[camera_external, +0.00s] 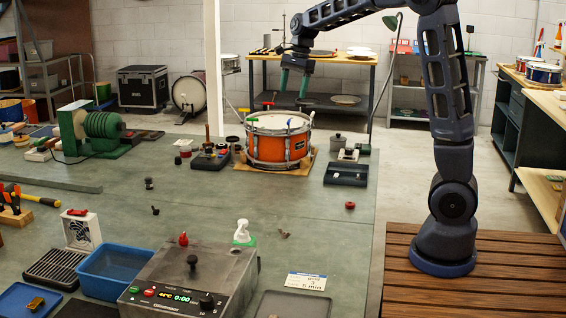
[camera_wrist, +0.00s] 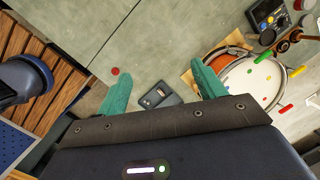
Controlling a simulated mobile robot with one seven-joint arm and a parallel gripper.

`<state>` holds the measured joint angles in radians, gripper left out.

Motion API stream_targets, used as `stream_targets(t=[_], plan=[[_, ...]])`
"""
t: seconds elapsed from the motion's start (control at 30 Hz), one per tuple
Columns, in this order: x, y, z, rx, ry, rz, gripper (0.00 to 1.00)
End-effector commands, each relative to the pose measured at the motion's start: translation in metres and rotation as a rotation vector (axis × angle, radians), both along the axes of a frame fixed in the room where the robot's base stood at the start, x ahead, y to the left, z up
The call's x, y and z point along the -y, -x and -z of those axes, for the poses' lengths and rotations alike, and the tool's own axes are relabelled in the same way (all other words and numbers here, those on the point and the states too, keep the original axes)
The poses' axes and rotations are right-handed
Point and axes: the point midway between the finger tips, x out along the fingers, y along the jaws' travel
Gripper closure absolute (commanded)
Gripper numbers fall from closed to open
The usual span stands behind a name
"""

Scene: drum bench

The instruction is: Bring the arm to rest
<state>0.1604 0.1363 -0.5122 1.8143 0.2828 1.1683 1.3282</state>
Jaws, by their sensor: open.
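My arm (camera_external: 447,85) rises from its round base on the slatted wooden platform, bends at the top and reaches left. My gripper (camera_external: 291,92) hangs above the bench near the drum, with its green fingers pointing down. In the wrist view my gripper (camera_wrist: 160,88) has its two green fingers spread wide with nothing between them. The orange drum (camera_external: 278,140) stands below and slightly left of the gripper, apart from it. The drum (camera_wrist: 250,85) also shows at the right of the wrist view, beyond the right finger.
A dark tray (camera_external: 346,175) and a red knob (camera_external: 350,205) lie on the bench right of the drum. A control box (camera_external: 190,285), a blue bin (camera_external: 112,268) and a green motor machine (camera_external: 92,130) occupy the left and front. The bench middle is mostly clear.

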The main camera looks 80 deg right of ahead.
Motion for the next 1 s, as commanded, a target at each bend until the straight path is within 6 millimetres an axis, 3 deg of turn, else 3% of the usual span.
stream_targets(t=[0.1,0.5,1.0], plan=[[-0.039,0.017,-0.011,0.044,0.018,-0.172,0.31],[-0.155,0.085,-0.03,0.173,0.138,-0.762,0.31],[-0.272,0.195,-0.017,0.277,0.402,-1.502,0.31]])
